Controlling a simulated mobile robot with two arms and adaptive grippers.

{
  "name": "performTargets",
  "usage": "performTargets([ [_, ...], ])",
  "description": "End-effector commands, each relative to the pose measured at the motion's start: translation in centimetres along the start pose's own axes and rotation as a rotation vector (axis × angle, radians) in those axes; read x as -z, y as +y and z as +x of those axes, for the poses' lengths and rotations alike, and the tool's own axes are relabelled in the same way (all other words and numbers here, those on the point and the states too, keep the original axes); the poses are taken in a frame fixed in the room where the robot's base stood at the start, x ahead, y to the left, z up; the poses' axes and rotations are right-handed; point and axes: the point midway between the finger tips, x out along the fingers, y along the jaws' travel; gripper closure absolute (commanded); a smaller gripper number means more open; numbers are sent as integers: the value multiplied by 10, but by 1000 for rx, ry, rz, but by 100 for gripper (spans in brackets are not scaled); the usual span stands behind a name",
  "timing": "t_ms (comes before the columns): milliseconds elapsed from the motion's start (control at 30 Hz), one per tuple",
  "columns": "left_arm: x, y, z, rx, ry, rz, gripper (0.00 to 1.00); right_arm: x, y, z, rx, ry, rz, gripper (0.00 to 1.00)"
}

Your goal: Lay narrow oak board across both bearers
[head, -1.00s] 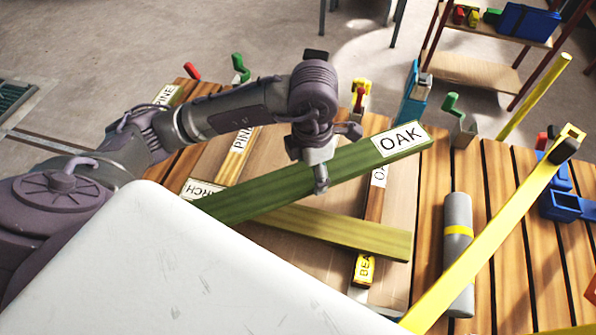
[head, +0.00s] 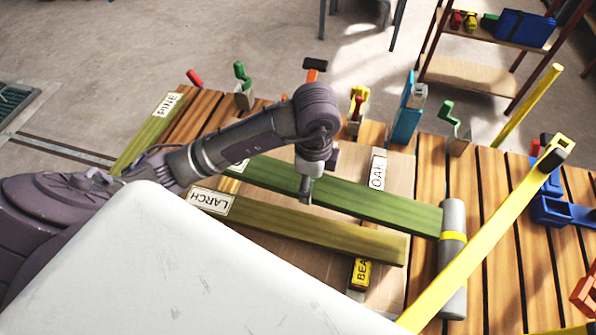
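A green-tinted board (head: 370,203), without a readable label on its visible part, runs from under my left arm to the grey roll. My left gripper (head: 306,190) is shut across its left-middle part. A pale strip (head: 232,186) shows partly at left, mostly hidden by my arm. I cannot tell whether the board touches the strips. My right gripper is not in view.
A LARCH board (head: 320,231) lies in front of the held board. A grey roll with a yellow band (head: 454,260) is at its right end. A yellow bar (head: 490,235) slants across the right. Clamps and a blue block (head: 408,118) line the slatted bench's far edge.

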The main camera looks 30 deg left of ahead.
Motion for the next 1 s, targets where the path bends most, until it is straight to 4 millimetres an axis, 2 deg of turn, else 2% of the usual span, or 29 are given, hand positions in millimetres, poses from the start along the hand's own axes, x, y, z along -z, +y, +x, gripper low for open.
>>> performTargets([
  [167,-5,-10,6,-1,-2,-78,97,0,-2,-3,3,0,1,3],
  [500,-34,-73,46,0,-2,-79,97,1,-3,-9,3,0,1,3],
  [700,-45,-100,64,0,1,-75,97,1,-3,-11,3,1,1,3],
  [867,-49,-107,70,1,1,-72,97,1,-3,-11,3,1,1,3],
  [1000,-49,-106,86,-2,-1,-73,97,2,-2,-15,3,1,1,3],
])
